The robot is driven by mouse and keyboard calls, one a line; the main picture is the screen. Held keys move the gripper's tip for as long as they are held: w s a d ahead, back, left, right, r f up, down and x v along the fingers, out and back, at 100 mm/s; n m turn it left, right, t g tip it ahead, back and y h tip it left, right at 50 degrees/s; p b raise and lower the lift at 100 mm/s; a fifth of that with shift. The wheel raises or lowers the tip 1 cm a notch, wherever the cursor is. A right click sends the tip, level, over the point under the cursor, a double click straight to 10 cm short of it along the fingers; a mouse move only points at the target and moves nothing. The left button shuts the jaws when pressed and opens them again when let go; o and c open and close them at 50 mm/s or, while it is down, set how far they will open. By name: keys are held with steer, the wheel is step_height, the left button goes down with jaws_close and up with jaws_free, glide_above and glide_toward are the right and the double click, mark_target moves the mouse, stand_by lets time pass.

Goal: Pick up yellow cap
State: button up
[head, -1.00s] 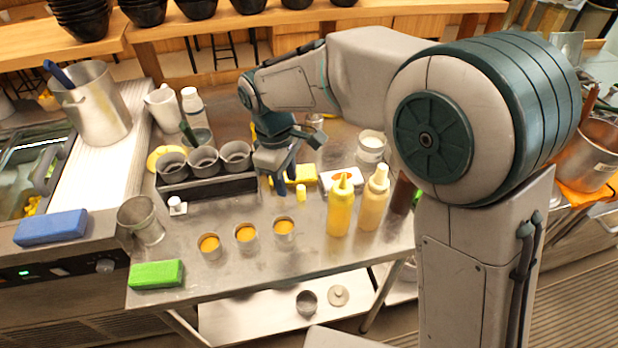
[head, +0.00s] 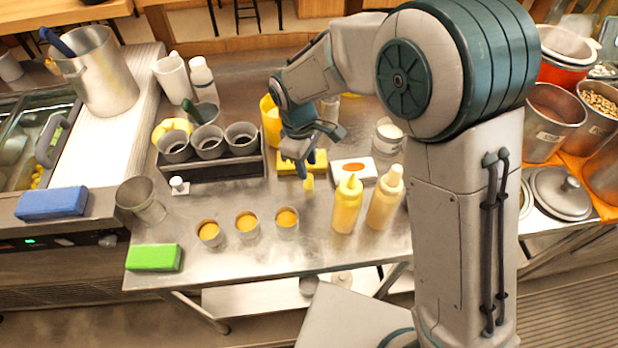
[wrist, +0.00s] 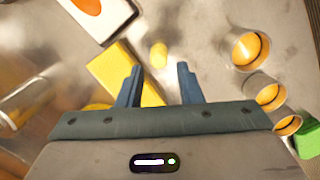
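The yellow cap (head: 309,183) is a small piece on the metal table, in front of the yellow sponge and left of the squeeze bottles. In the wrist view the yellow cap (wrist: 158,54) shows just beyond the fingertips, in line with the gap between them. My gripper (head: 301,172) is above the table right beside the cap. In the wrist view my gripper (wrist: 159,67) has its two blue fingers apart with nothing held. I cannot tell the exact height of the fingertips over the table.
The yellow sponge (head: 288,163) lies right behind the cap. A white block with an orange oval (head: 340,176), a yellow bottle (head: 346,207) and a tan bottle (head: 385,200) stand to the right. Three orange-filled cups (head: 246,226) are in front, left. Bare table lies between.

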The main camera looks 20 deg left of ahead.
mark_target(309, 181)
steer(key=shift+d+f+p, duration=0.15)
steer(key=shift+f+p, duration=0.2)
steer(key=shift+f, duration=1.05)
steer(key=shift+d+f+p, duration=0.1)
steer(key=shift+f+p, duration=0.25)
steer(key=shift+f, duration=1)
steer(key=c, duration=0.4)
